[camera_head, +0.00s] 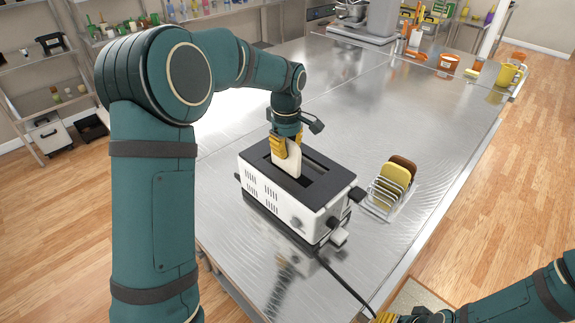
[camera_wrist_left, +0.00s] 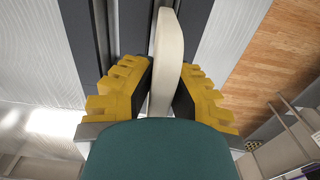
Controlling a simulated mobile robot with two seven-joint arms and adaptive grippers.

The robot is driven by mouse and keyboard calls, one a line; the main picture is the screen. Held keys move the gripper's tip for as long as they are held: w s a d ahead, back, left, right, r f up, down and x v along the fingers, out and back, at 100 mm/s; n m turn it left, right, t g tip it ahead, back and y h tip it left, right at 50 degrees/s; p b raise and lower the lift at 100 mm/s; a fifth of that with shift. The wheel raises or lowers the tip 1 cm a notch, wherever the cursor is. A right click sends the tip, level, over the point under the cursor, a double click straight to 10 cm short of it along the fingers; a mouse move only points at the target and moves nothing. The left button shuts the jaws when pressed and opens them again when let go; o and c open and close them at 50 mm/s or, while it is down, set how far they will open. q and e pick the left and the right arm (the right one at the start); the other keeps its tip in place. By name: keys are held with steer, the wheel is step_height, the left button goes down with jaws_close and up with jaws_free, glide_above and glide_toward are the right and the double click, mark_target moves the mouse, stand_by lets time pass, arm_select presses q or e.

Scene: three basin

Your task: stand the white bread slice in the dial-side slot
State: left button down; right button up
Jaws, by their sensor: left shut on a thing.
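The white bread slice (camera_head: 287,161) is upright in my left gripper (camera_head: 286,143), whose yellow fingers are shut on it. The slice is over the black top of the white toaster (camera_head: 268,190), at the slot nearer the long face with the dial (camera_head: 296,222). I cannot tell how far its lower edge is inside the slot. The other slot (camera_head: 321,165) looks empty. In the left wrist view the slice (camera_wrist_left: 167,60) stands edge-on between the fingers (camera_wrist_left: 165,92). My right gripper (camera_head: 385,317) is only partly in view at the bottom edge.
A wire rack (camera_head: 381,208) with yellow and brown bread slices (camera_head: 395,175) stands right of the toaster. A black cord (camera_head: 343,281) runs from the toaster to the front. Mugs and pots (camera_head: 448,63) stand far right. The metal table (camera_head: 350,115) behind the toaster is clear.

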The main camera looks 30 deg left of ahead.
mark_target(287, 164)
arm_select(q)
steer(key=shift+f, duration=2.6)
steer(key=c, duration=1.1)
jaws_free()
steer(key=shift+w+f, duration=0.1)
steer(key=shift+f, duration=0.05)
steer(key=shift+o, duration=0.2)
step_height(287, 164, up, 12)
steer(key=shift+r, duration=0.2)
